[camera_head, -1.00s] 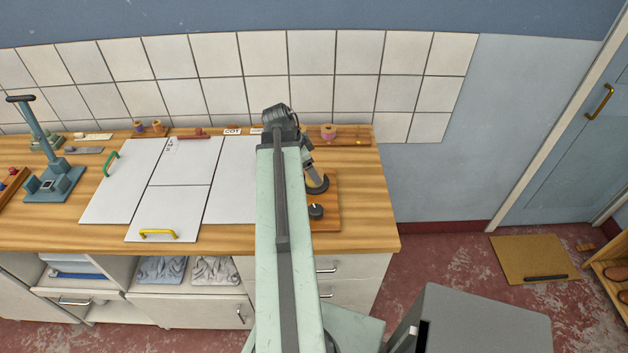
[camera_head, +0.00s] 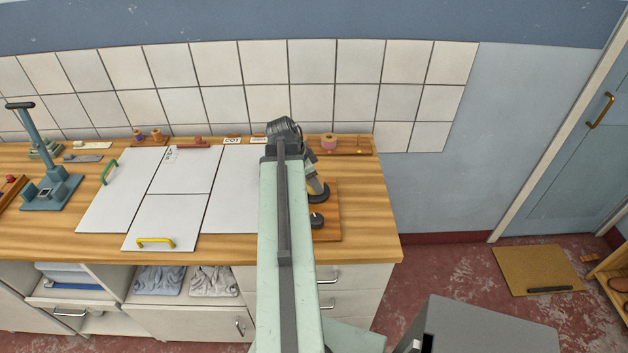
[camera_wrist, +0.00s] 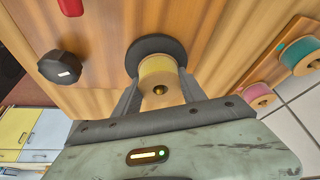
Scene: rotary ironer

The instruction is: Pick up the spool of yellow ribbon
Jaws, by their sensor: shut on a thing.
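The spool of yellow ribbon (camera_wrist: 158,70) is between the two fingers of my gripper (camera_wrist: 159,88) in the wrist view, its hollow core facing the camera. My gripper is shut on it. A dark round disc (camera_wrist: 148,47) lies right behind the spool; I cannot tell whether the two touch. In the head view, a bit of yellow (camera_head: 315,187) shows at the tip of my gripper (camera_head: 313,182), over the dark disc (camera_head: 320,196) on a wooden board. My arm hides part of this area.
A black knob (camera_wrist: 59,67) is on the same board. A pink spool (camera_wrist: 258,95) and a teal spool (camera_wrist: 299,56) stand on a back shelf strip. White panels (camera_head: 172,190) cover the worktop to the left. A tiled wall (camera_head: 210,80) stands behind.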

